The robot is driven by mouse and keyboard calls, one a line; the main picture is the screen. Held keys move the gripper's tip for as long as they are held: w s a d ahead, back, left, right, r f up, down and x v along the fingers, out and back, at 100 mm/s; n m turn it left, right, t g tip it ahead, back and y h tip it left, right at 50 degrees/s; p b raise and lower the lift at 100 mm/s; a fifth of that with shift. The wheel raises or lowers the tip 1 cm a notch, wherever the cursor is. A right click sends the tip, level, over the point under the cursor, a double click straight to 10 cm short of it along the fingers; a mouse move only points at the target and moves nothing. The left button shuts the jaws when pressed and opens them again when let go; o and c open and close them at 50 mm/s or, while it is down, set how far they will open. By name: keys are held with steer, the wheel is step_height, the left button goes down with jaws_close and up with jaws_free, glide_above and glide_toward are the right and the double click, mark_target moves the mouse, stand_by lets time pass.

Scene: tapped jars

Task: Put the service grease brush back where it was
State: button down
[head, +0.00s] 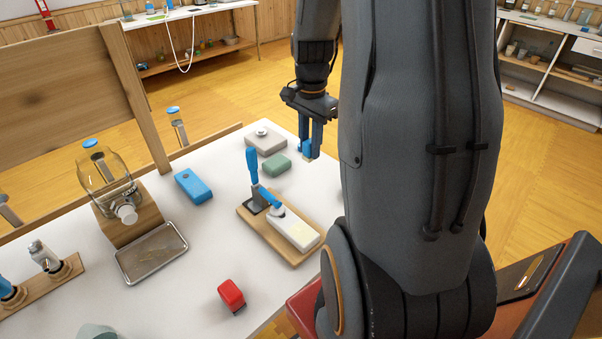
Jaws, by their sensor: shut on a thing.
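My gripper (310,146) points down past the far right edge of the white table, beside my large dark arm link. It is shut on a small blue thing with a pale lower end, which looks like the service grease brush (304,149). The fingers hide part of it, and I cannot tell its height above the table.
A grey block (264,144) and a green block (277,166) lie near the gripper. A blue block (193,186) and a red block (231,293) lie on the table (190,280). A tapped glass jar (104,172) rests on a wooden stand above a metal tray (152,254).

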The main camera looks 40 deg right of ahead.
steer(key=shift+f+p, duration=0.85)
steer(key=shift+f, duration=3.9)
steer(key=shift+f, duration=0.15)
steer(key=c, duration=1.5)
jaws_free()
step_height(320, 180, up, 12)
steer(key=shift+r+b, duration=0.15)
steer(key=shift+b, duration=1.05)
steer(key=shift+s, duration=0.1)
